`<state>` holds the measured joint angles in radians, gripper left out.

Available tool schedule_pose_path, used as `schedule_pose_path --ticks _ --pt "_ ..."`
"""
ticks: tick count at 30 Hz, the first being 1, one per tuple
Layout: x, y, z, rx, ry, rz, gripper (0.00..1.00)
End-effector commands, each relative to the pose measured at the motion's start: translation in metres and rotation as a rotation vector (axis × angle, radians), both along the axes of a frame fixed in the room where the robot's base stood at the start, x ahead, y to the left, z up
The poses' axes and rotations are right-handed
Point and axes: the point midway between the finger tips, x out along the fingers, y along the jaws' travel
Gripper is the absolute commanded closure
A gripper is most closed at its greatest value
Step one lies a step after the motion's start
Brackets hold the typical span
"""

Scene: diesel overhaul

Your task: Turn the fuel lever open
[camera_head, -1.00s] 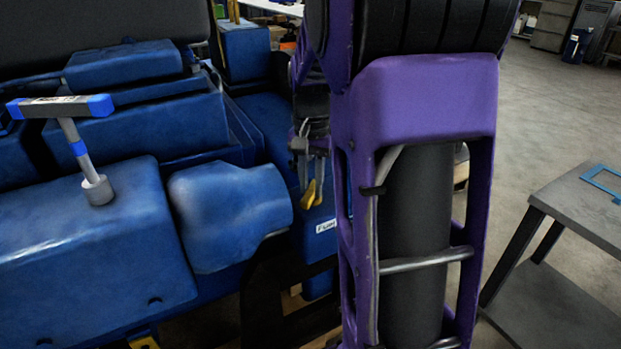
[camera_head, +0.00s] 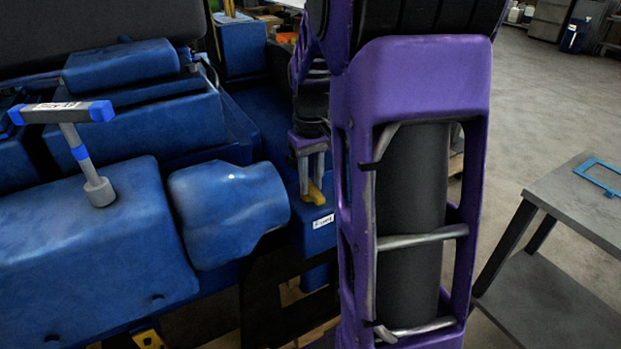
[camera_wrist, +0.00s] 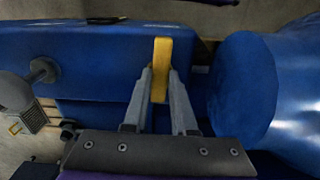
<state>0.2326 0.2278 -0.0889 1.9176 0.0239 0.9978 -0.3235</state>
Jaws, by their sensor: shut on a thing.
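The fuel lever is a small yellow bar (camera_head: 314,193) on the blue engine block, just above a white label, in the head view. It also shows in the wrist view as an upright yellow bar (camera_wrist: 162,68). My gripper (camera_head: 312,178) reaches down to it from above. In the wrist view my gripper's two grey fingers (camera_wrist: 161,82) stand on either side of the lever's lower part and are shut on it. The lever's mount is hidden from sight.
A blue rounded housing (camera_wrist: 243,85) stands close on the right in the wrist view. A grey T-handled tool (camera_head: 78,140) stands upright on the blue engine cover at left. A grey table (camera_head: 585,205) with a blue frame stands at right.

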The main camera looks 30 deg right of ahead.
Motion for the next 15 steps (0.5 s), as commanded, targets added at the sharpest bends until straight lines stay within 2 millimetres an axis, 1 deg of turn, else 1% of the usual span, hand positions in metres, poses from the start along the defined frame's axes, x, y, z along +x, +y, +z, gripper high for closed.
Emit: schedule_pose_path --ticks 6,15 --pt "0.0010 -0.0006 0.0015 -0.001 -0.004 0.048 1.00" --pt "0.0011 -0.0006 0.0014 -0.002 -0.004 0.061 1.00"
